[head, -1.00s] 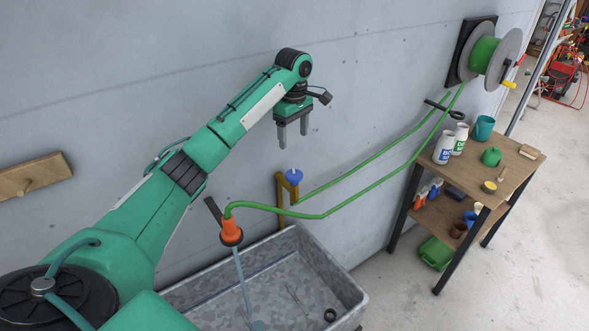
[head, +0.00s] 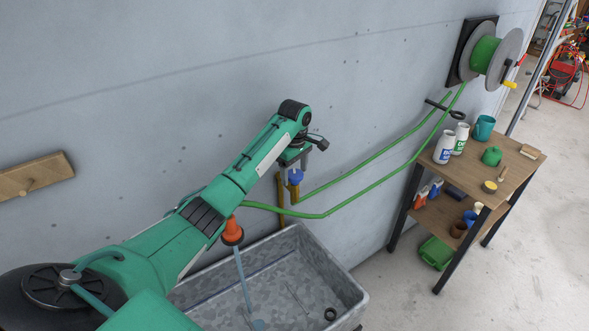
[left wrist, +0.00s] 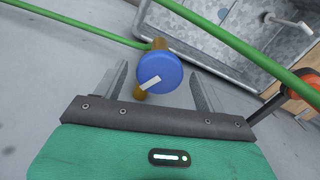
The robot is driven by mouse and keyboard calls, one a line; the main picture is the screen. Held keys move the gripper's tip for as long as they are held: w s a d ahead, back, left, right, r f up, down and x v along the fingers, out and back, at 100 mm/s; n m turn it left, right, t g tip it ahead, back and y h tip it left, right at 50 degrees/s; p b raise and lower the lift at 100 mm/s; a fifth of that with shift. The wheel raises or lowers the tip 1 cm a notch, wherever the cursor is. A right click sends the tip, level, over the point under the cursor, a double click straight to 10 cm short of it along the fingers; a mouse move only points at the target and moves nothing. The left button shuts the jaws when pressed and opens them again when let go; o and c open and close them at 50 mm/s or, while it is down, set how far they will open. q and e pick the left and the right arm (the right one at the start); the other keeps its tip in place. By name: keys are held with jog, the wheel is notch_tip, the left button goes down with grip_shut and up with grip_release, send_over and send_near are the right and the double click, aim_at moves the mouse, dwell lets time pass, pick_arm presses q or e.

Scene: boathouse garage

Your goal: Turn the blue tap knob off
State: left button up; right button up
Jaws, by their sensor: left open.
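The blue tap knob (head: 296,177) sits on a brass tap (head: 293,194) by the wall above the metal sink. In the left wrist view the round blue knob (left wrist: 158,75), with a white stripe pointing obliquely, shows between my two fingers, with a gap on each side. My left gripper (head: 294,166) is open, just above the knob, partly hiding it in the head view. A stream of water (head: 243,280) runs from the orange hose nozzle (head: 232,232) into the sink (head: 353,297). My right gripper is out of view.
A green hose (head: 375,187) runs from the tap area to a wall reel (head: 485,55). A wooden shelf table (head: 470,174) with cans and pots stands at right. A wooden peg board (head: 48,172) is on the wall at left.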

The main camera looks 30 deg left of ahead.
pick_arm(q)
jog(key=c, duration=1)
